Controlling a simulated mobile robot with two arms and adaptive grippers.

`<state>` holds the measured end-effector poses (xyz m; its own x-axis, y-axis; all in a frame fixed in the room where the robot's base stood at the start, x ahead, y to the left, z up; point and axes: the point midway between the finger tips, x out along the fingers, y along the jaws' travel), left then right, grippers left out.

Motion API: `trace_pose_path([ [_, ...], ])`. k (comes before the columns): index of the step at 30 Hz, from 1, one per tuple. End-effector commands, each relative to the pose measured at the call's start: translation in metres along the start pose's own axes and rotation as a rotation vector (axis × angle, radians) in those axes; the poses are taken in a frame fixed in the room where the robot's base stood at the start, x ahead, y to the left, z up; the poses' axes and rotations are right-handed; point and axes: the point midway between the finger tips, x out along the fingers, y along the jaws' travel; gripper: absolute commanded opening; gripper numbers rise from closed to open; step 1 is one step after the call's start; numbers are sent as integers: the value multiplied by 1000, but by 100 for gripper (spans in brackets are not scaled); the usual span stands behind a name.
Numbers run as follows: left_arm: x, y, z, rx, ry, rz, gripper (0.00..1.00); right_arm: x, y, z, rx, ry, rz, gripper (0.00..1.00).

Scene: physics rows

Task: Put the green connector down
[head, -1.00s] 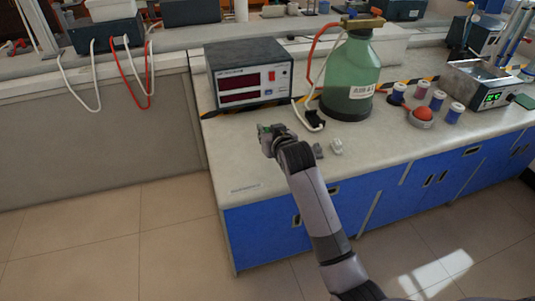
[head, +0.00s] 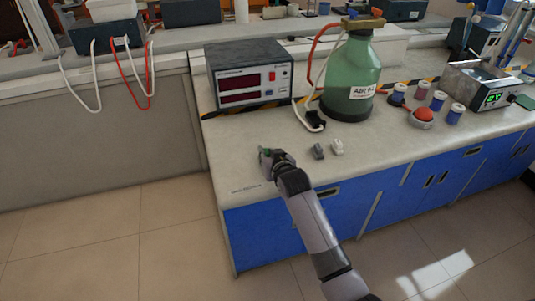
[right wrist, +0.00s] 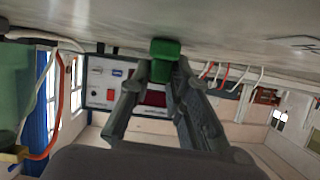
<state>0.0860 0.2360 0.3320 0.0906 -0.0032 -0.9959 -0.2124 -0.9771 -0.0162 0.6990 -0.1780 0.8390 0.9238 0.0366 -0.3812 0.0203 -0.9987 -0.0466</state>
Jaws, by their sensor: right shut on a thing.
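The green connector (head: 262,150) is held at the tip of my right gripper (head: 267,157), low over the pale counter near its left front part. In the right wrist view the green connector (right wrist: 164,60) sits between the fingertips of my right gripper (right wrist: 160,78), which is shut on it. The counter surface (right wrist: 110,22) fills the top of that view, close to the connector. I cannot tell whether they touch. In the head view the gripper hides part of the connector. My left gripper is not in view.
A grey connector (head: 318,151) and a white connector (head: 337,146) lie right of my gripper. Behind are a meter box (head: 250,75), a black plug (head: 315,122) and a green bottle (head: 352,75). The counter (head: 225,145) left of my gripper is clear.

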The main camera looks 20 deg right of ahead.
Motion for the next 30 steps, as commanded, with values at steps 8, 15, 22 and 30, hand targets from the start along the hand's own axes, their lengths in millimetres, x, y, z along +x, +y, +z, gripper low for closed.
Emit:
trace_pose_path([
  [8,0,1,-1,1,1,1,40,0,0,1,0,-1,0,34],
  [15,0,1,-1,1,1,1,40,0,0,1,0,-1,0,38],
  [22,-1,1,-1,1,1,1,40,-5,0,-2,0,-1,0,38],
  [30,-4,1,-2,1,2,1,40,-48,0,-2,-1,-1,0,38],
])
